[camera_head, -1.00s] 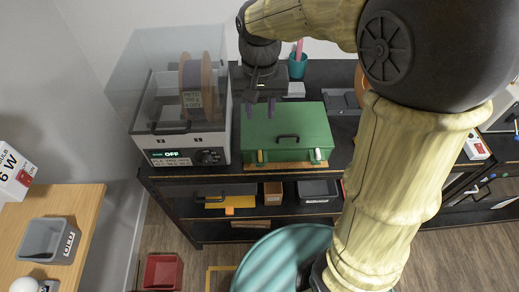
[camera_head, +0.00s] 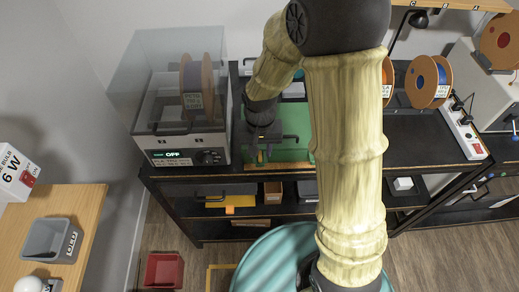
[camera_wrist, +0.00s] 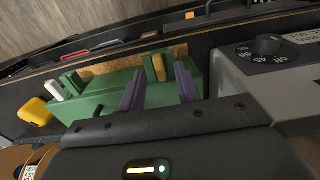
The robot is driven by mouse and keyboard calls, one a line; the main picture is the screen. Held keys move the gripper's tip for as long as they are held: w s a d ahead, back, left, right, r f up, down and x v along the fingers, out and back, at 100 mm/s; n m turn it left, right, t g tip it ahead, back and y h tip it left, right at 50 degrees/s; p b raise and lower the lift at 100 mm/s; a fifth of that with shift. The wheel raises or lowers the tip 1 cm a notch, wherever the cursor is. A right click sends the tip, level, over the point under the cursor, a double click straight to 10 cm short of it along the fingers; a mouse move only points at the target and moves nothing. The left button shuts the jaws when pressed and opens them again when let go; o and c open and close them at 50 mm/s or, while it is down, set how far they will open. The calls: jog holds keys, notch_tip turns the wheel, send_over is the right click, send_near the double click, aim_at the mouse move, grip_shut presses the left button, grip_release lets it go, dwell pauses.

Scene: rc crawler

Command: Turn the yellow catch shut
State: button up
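The green case (camera_head: 291,148) stands on the black bench, partly covered by my arm in the head view. Its front shows in the wrist view (camera_wrist: 100,100), with the yellow catch (camera_wrist: 159,67) on the right and a white catch (camera_wrist: 55,90) on the left. In the head view the yellow catch (camera_head: 260,158) is a small patch just below my gripper (camera_head: 263,149); the white catch is hidden behind my arm there. My gripper (camera_wrist: 160,68) is open in the wrist view. The yellow catch appears between its two purple fingers; I see no contact.
A printer-like machine (camera_head: 188,142) with a clear cover and knob stands close left of the case. Filament spools (camera_head: 428,82) stand at the right. Shelves (camera_head: 250,203) lie below the bench top.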

jog(key=shift+f, duration=0.55)
jog(key=shift+s, duration=0.1)
jog(key=shift+c, duration=0.2)
grip_shut()
